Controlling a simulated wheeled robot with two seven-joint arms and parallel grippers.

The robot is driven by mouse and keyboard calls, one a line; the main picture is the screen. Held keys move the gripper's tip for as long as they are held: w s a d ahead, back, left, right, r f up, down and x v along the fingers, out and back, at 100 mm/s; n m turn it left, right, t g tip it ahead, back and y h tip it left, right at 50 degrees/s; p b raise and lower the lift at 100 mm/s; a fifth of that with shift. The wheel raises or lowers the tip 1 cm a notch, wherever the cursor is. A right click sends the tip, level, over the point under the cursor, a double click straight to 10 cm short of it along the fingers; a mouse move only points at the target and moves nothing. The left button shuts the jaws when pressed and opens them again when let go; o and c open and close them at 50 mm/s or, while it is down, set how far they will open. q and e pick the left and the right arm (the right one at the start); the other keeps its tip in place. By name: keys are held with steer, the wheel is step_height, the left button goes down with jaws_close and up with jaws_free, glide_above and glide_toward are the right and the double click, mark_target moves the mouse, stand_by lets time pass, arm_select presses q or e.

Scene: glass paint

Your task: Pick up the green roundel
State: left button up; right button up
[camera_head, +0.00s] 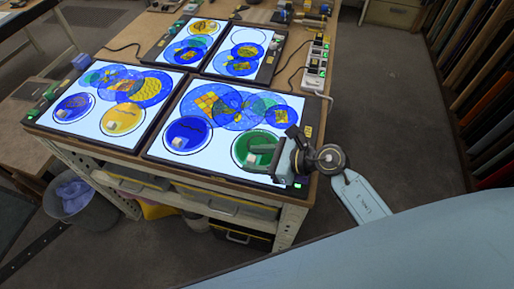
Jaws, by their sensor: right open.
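The green roundel (251,140) lies at the lower right of the near right light panel, inside a dark ring outline. My right gripper (272,157) is open over the right part of the roundel and hides some of it. I cannot tell whether its fingers touch the roundel. A blue roundel (184,137) with a pale block on it lies to the left on the same panel. My left gripper is not in view.
Overlapping blue, green and yellow discs (222,103) fill the panel's upper part. More lit panels (108,121) stand to the left and behind. Small devices (316,67) line the table's right edge. A grey bin (88,203) stands on the floor at the left.

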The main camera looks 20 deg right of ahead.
jaws_close()
